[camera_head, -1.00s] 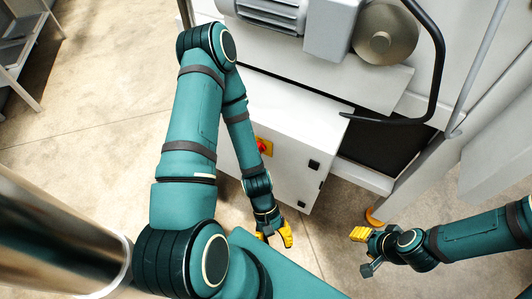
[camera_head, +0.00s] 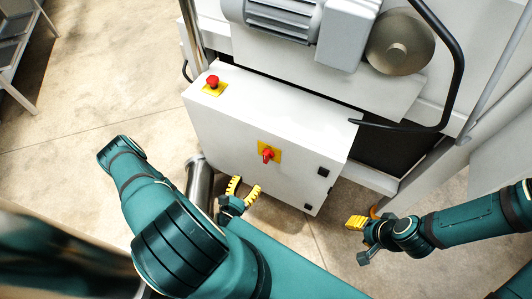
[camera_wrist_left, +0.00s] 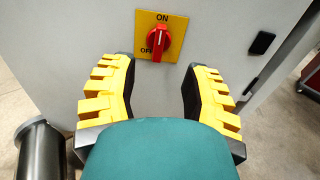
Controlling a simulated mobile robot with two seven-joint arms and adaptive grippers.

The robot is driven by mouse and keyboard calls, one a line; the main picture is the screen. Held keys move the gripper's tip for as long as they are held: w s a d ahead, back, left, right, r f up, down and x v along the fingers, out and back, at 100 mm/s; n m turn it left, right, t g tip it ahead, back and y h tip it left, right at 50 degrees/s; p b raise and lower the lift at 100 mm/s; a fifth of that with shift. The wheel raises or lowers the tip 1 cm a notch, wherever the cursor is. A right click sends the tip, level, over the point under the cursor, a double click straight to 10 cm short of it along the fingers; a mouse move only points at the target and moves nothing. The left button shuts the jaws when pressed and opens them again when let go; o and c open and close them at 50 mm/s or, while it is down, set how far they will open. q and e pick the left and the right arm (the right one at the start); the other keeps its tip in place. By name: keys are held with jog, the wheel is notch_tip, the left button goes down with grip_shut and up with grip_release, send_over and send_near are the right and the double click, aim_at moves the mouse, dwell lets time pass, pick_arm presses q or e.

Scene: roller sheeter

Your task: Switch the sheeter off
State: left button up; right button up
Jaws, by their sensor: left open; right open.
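The sheeter's white control box (camera_head: 225,140) carries a red rotary switch (camera_head: 267,154) on a yellow plate on its front face. In the left wrist view the red switch (camera_wrist_left: 156,42) sits on its yellow plate (camera_wrist_left: 177,24), marked ON at the top and OFF at the lower left. Its handle stands nearly upright, leaning slightly toward ON. My left gripper (camera_head: 243,188) is open in front of the box, below the switch; its yellow fingers (camera_wrist_left: 155,90) are spread, with the switch ahead between them and not touched. My right gripper (camera_head: 364,234) is open, off to the right of the box.
A red mushroom button (camera_head: 212,81) on a yellow base sits on top of the box. The grey motor (camera_head: 285,18) and a bent black bar (camera_head: 457,75) are above and right. Open floor (camera_head: 70,95) lies to the left.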

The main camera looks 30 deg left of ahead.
aim_at(265, 156)
pick_arm(q)
jog(key=w, duration=0.4)
jog(key=w+b, duration=0.1)
jog(key=w, duration=0.3)
jog(key=w+a+b, duration=0.1)
jog(key=w, duration=0.4)
jog(key=shift+w, duration=0.1)
grip_shut()
